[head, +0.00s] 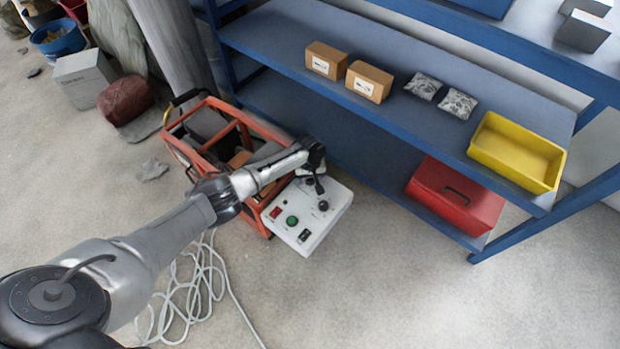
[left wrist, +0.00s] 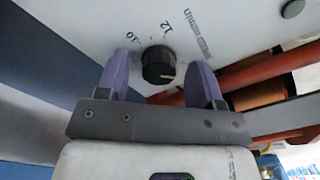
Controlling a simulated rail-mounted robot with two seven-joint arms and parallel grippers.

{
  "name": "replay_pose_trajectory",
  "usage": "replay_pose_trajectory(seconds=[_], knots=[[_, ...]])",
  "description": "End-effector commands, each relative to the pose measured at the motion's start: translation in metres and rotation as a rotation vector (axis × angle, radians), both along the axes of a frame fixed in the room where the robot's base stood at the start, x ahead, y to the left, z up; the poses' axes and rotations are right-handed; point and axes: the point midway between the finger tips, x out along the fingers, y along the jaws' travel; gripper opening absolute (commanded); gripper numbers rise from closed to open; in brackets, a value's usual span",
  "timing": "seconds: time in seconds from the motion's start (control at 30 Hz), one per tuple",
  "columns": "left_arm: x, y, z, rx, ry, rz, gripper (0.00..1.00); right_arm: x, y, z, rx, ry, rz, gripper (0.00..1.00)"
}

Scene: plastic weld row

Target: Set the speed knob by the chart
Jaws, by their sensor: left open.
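The black speed knob (left wrist: 158,64) sits on the white control panel (left wrist: 80,20) in the left wrist view. A pale pointer mark shows on its lower right side. Printed figures 10 and 12 and small lettering stand above it; the rest of the scale is hidden or out of frame. My left gripper (left wrist: 160,82) is open, with one purple finger on each side of the knob and gaps visible. In the head view my left gripper (head: 316,178) is over the far part of the panel (head: 331,222). No chart is clearly readable. My right gripper is not in view.
The panel also carries a green button (head: 292,221), a red switch (head: 275,212) and a black switch (head: 304,236). The orange frame (head: 262,130) adjoins it. A blue shelf (head: 440,150) stands close behind on the right. A pale cable (head: 197,290) lies on the floor.

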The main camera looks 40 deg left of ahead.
Motion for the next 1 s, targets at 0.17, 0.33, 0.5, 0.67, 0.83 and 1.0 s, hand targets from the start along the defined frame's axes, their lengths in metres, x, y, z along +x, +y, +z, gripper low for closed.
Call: replay_pose_trajectory(seconds=[0.17,0.33,0.5,0.67,0.83,1.0], knots=[[0.0002,-0.0001,0.0001,0.0,0.0,0.0,0.61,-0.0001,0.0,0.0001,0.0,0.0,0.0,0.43],[0.0001,0.0,0.0001,0.0,0.0,0.0,0.52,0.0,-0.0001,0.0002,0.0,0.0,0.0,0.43],[0.0001,0.0001,0.0,0.0,0.0,0.0,0.36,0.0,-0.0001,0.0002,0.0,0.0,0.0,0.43],[0.0,0.0001,0.0,0.0,0.0,0.0,0.2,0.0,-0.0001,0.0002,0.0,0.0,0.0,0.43],[0.0,0.0001,0.0001,0.0,0.0,-0.001,0.11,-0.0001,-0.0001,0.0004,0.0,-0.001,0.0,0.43],[-0.0001,-0.0001,0.0009,-0.001,0.001,-0.028,0.11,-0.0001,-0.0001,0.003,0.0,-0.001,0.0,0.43]])
